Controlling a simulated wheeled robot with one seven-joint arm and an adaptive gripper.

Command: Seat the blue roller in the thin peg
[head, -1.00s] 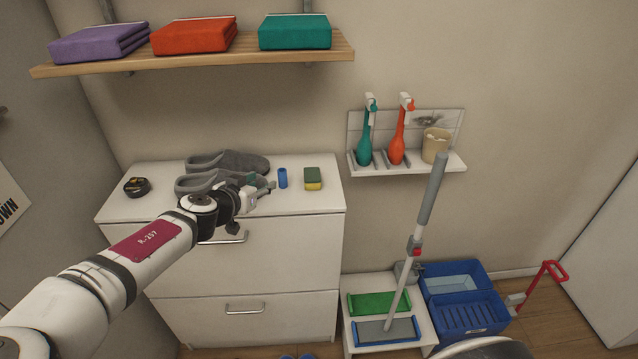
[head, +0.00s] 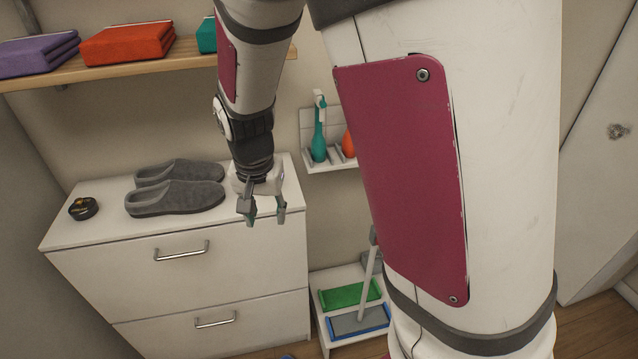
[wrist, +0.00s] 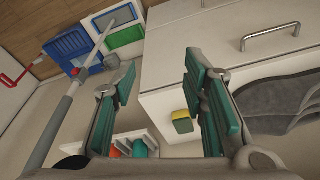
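My gripper (head: 263,214) is open and empty, its fingers pointing down over the front right part of the white cabinet's top in the head view. The blue roller does not show in either current view; in the earlier head view a small blue cylinder stood upright on the cabinet top, between the slippers and the sponge. I cannot make out a thin peg in any view.
Grey slippers (head: 176,198) and a dark round tin (head: 83,208) lie on the cabinet (head: 110,232). A yellow-green sponge (wrist: 182,122) shows in the wrist view. A brush rack (head: 325,158) hangs to the right. My large arm link blocks the head view's right half.

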